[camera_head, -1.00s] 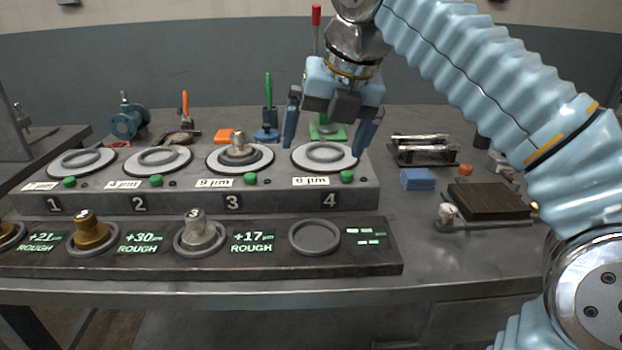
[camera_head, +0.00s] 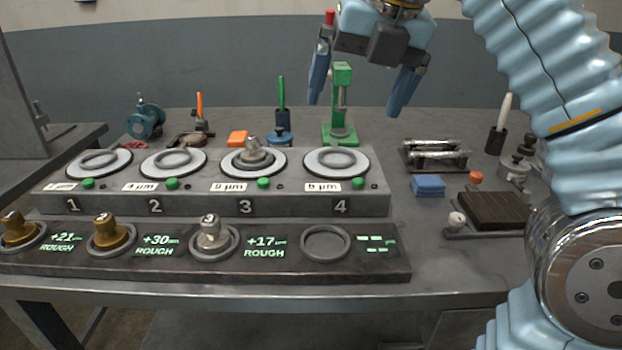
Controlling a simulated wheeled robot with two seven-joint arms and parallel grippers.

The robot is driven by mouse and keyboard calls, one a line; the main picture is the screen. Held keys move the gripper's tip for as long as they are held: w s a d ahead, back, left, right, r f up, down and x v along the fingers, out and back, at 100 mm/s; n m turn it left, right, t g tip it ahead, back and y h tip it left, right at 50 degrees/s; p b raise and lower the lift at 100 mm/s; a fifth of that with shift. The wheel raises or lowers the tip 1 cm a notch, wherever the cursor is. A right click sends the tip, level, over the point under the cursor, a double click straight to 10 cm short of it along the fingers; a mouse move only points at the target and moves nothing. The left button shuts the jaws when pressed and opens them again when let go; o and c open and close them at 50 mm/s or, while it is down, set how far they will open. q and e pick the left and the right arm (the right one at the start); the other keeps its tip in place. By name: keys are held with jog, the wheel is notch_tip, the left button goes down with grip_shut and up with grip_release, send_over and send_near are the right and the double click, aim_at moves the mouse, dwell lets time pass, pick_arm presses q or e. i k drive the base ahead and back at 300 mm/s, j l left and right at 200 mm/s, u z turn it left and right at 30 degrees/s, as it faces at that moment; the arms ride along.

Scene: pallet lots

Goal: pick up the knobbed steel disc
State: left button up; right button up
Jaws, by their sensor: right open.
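One knobbed steel disc (camera_head: 215,235) sits in a ring on the front rack, between the "+30 ROUGH" and "+17 ROUGH" displays. Another steel disc with a knob (camera_head: 253,155) sits on the round plate of station 3, marked 9 µm. My right gripper (camera_head: 358,100) is open and empty, fingers pointing down. It is raised above and behind station 4, right of both discs and touching neither. My left gripper is not in view.
The front rack (camera_head: 380,265) also holds two brass knobbed pieces (camera_head: 110,232) at left and an empty ring (camera_head: 325,243) at right. A green stand (camera_head: 341,105) rises behind station 4.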

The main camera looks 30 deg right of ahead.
aim_at(251, 154)
jog(key=k, duration=1.5)
